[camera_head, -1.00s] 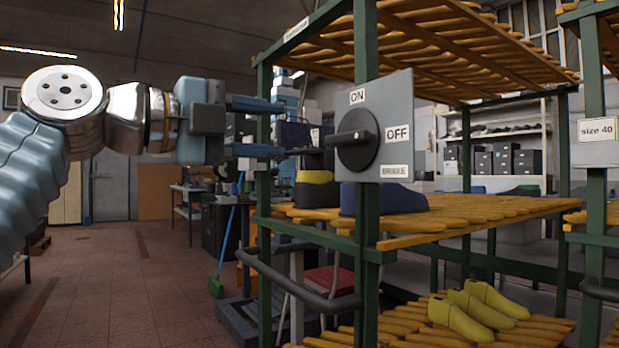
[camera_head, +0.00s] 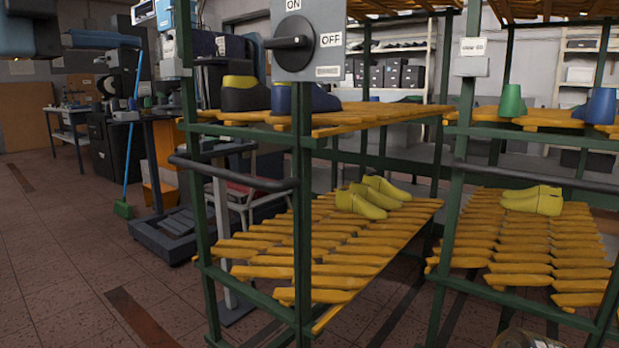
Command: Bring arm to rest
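My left gripper (camera_head: 100,40) is at the top left edge of the head view, partly cut off by the frame. One blue finger shows, set low on the grey gripper body, with nothing against it. The other finger is out of the picture, but the finger's offset matches an open gripper. It is left of the green rack (camera_head: 195,200) and clear of it in the picture. Most of my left arm is out of view. My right gripper is not in view.
A grey switch plate (camera_head: 298,62) with a black knob is on the near rack. Yellow lasts (camera_head: 360,205) lie on its lower slatted shelf; dark lasts (camera_head: 245,95) are above. A second rack (camera_head: 455,200) stands right. Floor at lower left is clear.

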